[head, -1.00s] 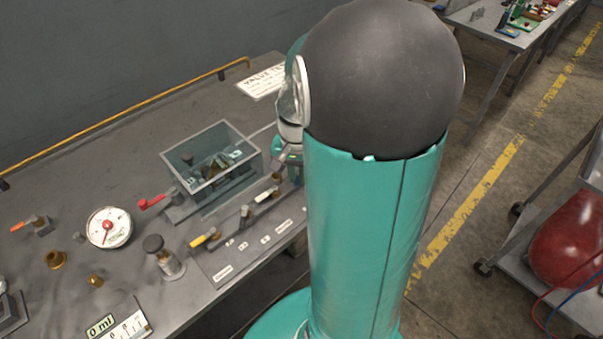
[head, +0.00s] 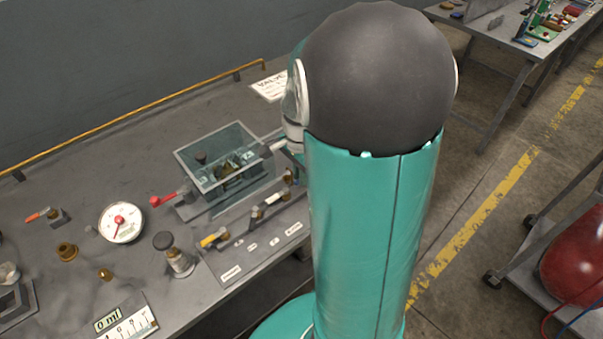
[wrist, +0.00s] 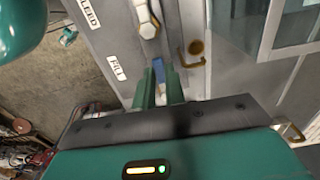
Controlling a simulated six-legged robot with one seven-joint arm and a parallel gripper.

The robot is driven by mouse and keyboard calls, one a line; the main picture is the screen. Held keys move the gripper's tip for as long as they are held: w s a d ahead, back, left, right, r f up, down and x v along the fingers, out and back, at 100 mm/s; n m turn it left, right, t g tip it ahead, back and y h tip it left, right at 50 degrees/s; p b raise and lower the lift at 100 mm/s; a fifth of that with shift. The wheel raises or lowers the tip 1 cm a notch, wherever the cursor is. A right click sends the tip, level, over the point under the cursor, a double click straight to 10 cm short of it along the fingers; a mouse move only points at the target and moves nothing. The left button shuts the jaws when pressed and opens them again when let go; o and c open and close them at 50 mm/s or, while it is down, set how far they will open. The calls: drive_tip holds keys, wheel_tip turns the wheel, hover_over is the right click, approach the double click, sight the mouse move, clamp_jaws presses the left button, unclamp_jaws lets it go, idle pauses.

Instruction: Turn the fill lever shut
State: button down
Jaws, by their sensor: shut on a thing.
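In the wrist view, my gripper (wrist: 160,88) points at the valve panel (wrist: 122,40). Its two green fingers are closed around a narrow blue handle (wrist: 158,66). This handle lies beside the label that seems to read FILL (wrist: 116,67), so it appears to be the fill lever. The fingers hide most of it. A lever with a white grip (wrist: 148,20) is just beyond the fingertips. In the head view, my arm hides the gripper and the blue handle. The panel's row of levers shows there, with a yellow-handled lever (head: 213,238) nearest.
A glass-walled tank (head: 225,168) stands behind the levers. A cart with a red tank (head: 575,250) stands right.

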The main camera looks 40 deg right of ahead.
idle(0.3)
drive_tip(key=c, duration=1.5)
unclamp_jaws()
drive_tip(key=shift+o, duration=0.2)
